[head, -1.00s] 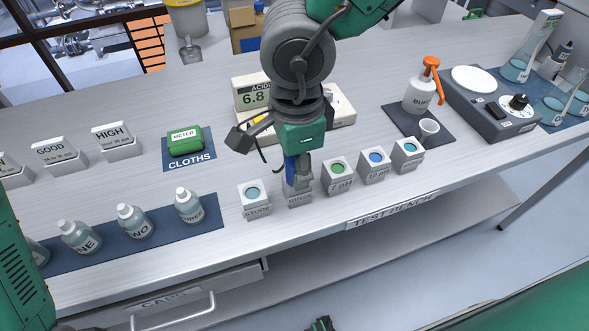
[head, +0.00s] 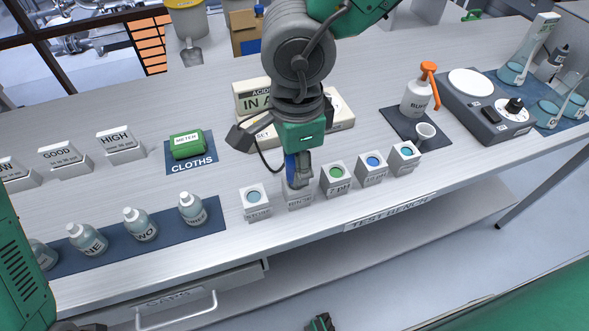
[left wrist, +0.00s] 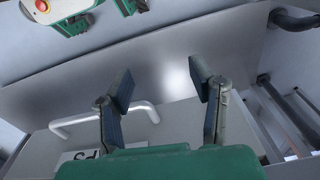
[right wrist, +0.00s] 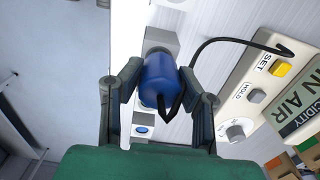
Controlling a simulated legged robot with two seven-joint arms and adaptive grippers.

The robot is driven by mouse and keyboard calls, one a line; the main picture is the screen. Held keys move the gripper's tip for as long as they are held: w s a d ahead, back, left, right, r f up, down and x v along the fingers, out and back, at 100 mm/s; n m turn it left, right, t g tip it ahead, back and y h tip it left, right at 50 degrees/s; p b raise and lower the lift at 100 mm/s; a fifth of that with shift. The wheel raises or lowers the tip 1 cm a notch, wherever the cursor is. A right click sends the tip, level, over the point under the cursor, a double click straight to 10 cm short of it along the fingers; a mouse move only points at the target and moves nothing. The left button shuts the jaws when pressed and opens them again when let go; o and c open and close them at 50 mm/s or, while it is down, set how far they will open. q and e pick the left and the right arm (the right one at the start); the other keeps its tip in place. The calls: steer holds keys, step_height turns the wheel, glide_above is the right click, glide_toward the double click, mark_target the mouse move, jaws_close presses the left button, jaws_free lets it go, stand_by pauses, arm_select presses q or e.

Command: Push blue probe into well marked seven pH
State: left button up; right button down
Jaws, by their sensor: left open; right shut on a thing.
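The blue probe (head: 291,166) is in my right gripper (head: 300,178), which is shut on it, above the rinse block (head: 299,197). In the right wrist view the blue probe (right wrist: 158,80) stands between the two fingers; its tip is hidden. The meter display (right wrist: 304,106) reads "IN AIR". The well block marked seven pH (head: 336,184), with a green top, stands just right of the rinse block. My left gripper (left wrist: 160,88) is open and empty in the left wrist view, near the drawer front.
The store block (head: 256,205) stands left of the rinse block. Two blue-topped blocks (head: 372,170) (head: 404,157) stand right of the seven pH block. The meter (head: 343,115) is behind my right gripper, with a cable to the probe. Bottles (head: 141,225) stand at left.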

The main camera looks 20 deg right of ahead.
steer(key=shift+r+p, duration=3.2)
steer(key=shift+p, duration=0.65)
